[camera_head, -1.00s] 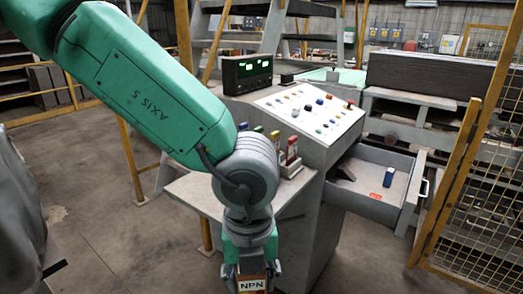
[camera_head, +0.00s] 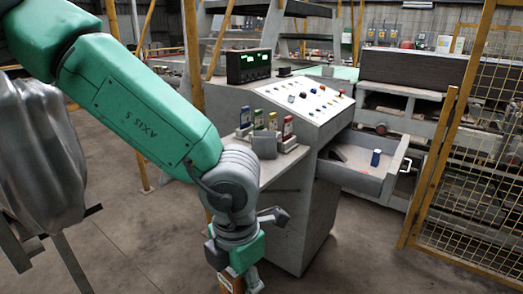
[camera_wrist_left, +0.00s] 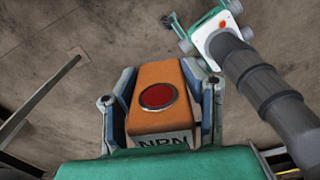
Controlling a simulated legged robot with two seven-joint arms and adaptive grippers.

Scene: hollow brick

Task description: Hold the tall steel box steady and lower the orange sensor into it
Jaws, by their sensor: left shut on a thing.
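My left gripper (camera_head: 234,278) is low in the middle of the head view. It is shut on the orange sensor (camera_head: 231,284), held in the air in front of the console. In the left wrist view the sensor (camera_wrist_left: 167,75) sits between the two fingers (camera_wrist_left: 164,105), with a round red face and a white NPN label. I cannot make out the tall steel box for certain. A small grey box-like thing (camera_head: 264,146) stands on the console ledge, but I cannot tell whether it is that box. My right gripper is not identifiable in either view.
The grey console (camera_head: 300,205) has a ledge with several small coloured items and an open drawer (camera_head: 372,175) holding a blue item. A yellow mesh fence (camera_head: 465,150) stands at right. A white-and-green part (camera_wrist_left: 218,35) on a dark ribbed cylinder is near the sensor.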

